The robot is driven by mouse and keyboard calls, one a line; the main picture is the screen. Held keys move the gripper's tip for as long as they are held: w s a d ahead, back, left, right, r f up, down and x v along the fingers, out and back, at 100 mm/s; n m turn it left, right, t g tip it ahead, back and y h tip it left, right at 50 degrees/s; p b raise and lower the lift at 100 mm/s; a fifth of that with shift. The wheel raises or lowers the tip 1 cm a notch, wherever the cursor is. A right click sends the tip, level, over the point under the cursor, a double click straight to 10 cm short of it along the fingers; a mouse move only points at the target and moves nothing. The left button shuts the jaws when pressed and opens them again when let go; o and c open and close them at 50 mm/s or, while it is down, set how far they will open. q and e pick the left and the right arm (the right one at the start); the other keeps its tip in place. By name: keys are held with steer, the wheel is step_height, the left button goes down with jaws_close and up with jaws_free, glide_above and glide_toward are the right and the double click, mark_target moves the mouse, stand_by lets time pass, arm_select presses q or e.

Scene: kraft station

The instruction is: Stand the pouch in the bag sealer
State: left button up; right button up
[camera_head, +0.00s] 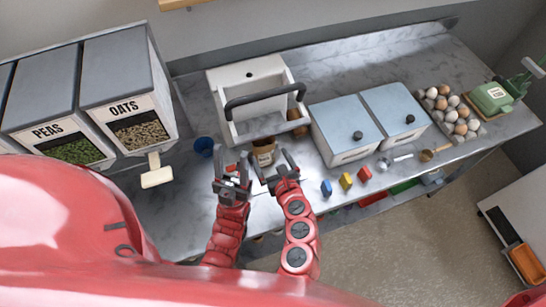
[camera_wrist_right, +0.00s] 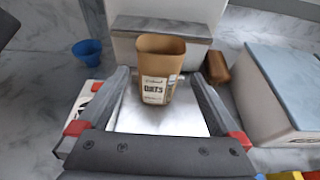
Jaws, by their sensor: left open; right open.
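The brown kraft pouch (camera_head: 264,150), with a white oats label, stands upright in front of the bag sealer. It also shows in the right wrist view (camera_wrist_right: 160,62). The bag sealer (camera_head: 227,80) is a white machine with a black bar handle; its lower front shows behind the pouch in the right wrist view (camera_wrist_right: 160,28). My right gripper (camera_head: 273,158) is open, its fingers either side of the pouch's front in the wrist view; contact cannot be told. My left gripper (camera_head: 231,165) is open, left of the pouch.
A blue cup (camera_head: 204,146) stands left of the sealer. Two blue-lidded white boxes (camera_head: 347,130), small coloured blocks (camera_head: 346,181) and an egg tray (camera_head: 452,112) are to the right. Oats and peas dispensers (camera_head: 128,85) are at left. A brown object (camera_wrist_right: 217,67) is right of the pouch.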

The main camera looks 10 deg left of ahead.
steer(key=shift+v, duration=0.8)
